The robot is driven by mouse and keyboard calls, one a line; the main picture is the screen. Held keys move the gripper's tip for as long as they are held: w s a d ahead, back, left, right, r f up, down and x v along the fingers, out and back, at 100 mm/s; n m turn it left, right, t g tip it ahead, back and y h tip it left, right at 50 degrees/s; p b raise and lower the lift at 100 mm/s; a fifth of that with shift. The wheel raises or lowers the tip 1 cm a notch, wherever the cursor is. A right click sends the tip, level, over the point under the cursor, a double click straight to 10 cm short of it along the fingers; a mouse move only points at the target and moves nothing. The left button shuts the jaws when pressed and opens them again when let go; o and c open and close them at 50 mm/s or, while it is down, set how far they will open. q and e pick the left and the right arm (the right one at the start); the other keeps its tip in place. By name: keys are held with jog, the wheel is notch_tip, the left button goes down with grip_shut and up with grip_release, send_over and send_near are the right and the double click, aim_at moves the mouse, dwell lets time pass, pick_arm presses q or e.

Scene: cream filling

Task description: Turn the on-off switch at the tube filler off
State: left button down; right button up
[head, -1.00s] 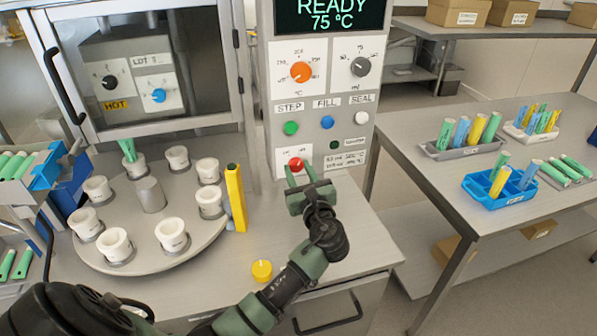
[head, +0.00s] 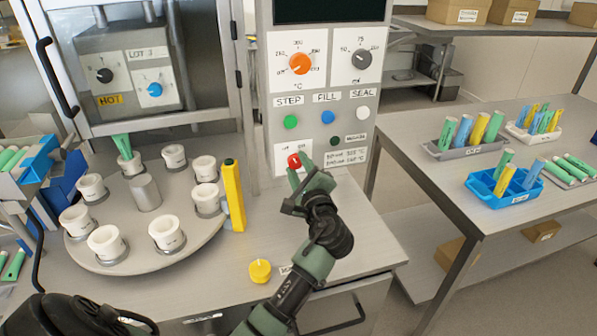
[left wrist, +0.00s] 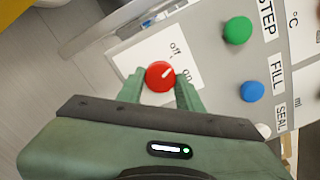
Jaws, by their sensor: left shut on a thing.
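The on-off switch is a red round knob (head: 293,160) on a white plate low on the tube filler's front panel (head: 345,105). In the left wrist view the red knob (left wrist: 159,75) has a white pointer line slanting up and right, with "off" and "on" labels beside it. My left gripper (head: 299,170) reaches the knob from the front, turned about its axis. Its green fingers are closed on opposite sides of the knob. The filler's display (head: 330,10) is dark. My right gripper is not in view.
A turntable (head: 190,240) with several white cups stands left of the panel. A yellow post (head: 234,195) and a yellow knob (head: 260,270) are near my left arm. Green, blue and white buttons (head: 328,117) sit above the switch. A side table (head: 450,190) holds tube racks.

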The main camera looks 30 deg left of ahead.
pick_arm(q)
jog(key=shift+f+n, duration=0.1)
jog(key=shift+n, duration=0.5)
jog(key=shift+b, duration=0.3)
jog(key=c, duration=0.9)
grip_release()
jog(key=shift+c, duration=0.2)
jog(key=shift+d, duration=0.1)
jog(key=b+v, duration=0.1)
jog(key=v, duration=0.6)
jog(key=shift+s+d, duration=0.2)
jog(key=shift+s, duration=0.1)
